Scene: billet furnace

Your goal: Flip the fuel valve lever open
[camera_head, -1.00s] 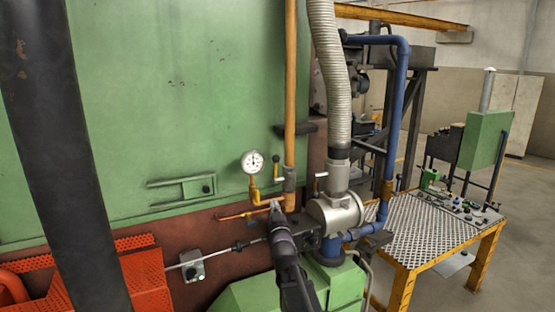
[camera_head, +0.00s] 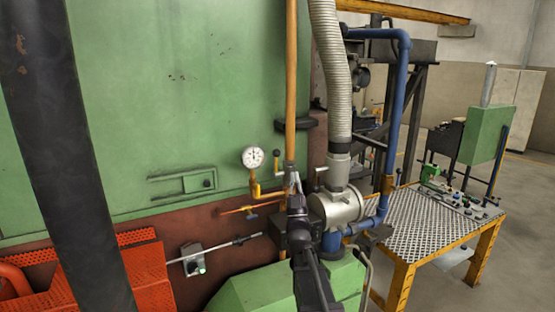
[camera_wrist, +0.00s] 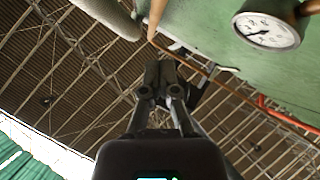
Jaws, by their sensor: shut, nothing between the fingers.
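A short upright lever with a dark knob (camera_head: 276,154) stands just right of the pressure gauge, beside the orange vertical pipe (camera_head: 291,80); it looks like the fuel valve lever. The valve body on the pipe is largely hidden behind my gripper (camera_head: 292,180). My gripper is shut and empty, pointing up, in front of the pipe and a little right of and below the lever's knob. In the wrist view my gripper (camera_wrist: 160,75) has its fingers together, with the orange pipe (camera_wrist: 157,20) above them. I cannot tell whether it touches the valve.
The pressure gauge (camera_head: 253,158) is close on the left and also shows in the wrist view (camera_wrist: 268,30). A ribbed hose (camera_head: 330,80) and a silver blower housing (camera_head: 337,207) stand close on the right. A mesh-topped table (camera_head: 410,230) is farther right.

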